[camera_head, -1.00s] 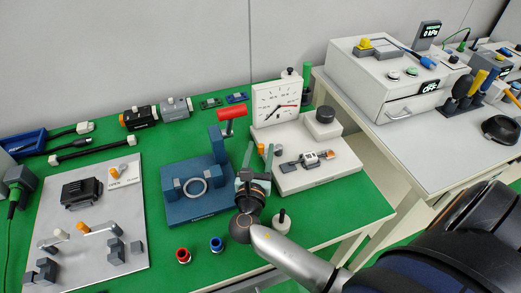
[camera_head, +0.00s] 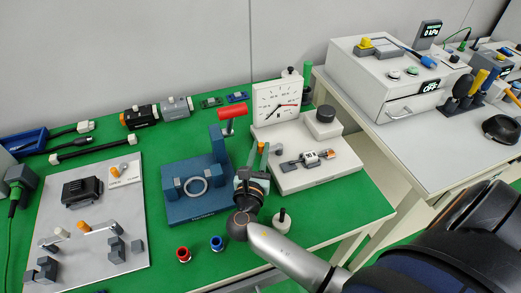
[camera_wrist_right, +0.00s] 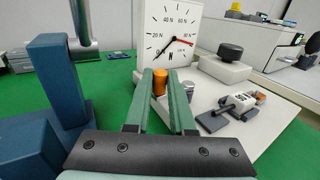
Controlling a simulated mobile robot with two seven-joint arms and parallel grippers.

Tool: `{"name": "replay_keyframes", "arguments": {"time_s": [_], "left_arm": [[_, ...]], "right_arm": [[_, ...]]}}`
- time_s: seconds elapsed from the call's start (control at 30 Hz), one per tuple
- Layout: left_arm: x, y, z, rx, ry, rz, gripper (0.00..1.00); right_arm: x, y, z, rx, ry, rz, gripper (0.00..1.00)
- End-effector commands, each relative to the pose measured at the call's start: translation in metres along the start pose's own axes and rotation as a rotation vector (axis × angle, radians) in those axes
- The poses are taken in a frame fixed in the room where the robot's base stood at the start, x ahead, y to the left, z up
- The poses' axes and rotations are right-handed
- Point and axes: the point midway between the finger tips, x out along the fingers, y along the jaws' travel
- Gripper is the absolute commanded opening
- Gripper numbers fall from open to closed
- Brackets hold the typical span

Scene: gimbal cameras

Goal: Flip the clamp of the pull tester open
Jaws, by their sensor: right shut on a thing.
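My right gripper (camera_wrist_right: 160,76) is shut on this orange handle, which stands upright between the two green fingers in the right wrist view. The right gripper also shows in the head view (camera_head: 258,148), reaching in from the lower right. A silver part (camera_wrist_right: 188,88) beside the right finger is partly hidden. My left gripper is not in view.

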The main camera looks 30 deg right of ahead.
Motion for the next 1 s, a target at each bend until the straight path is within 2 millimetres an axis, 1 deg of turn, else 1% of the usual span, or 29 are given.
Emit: {"name": "replay_keyframes", "arguments": {"time_s": [0.17,0.4,0.43,0.67,0.7,1.0], "left_arm": [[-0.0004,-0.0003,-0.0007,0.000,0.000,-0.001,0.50],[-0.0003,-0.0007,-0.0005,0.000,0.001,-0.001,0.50],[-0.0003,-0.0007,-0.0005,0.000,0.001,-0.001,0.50],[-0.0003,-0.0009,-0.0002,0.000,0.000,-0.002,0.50],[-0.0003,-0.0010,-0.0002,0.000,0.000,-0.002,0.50],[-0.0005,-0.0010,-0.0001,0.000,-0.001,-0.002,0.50]], "right_arm": [[0.0040,0.0033,0.0007,0.002,0.000,-0.074,0.00],[0.0043,0.0028,0.0009,0.001,-0.001,-0.077,0.00],[0.0043,0.0028,0.0009,0.001,-0.002,-0.077,0.24],[0.0039,0.0030,0.0007,0.001,-0.001,-0.076,0.50],[0.0039,0.0030,0.0007,0.001,-0.001,-0.076,0.51],[0.0041,0.0028,0.0005,0.000,-0.001,-0.076,0.51]]}}
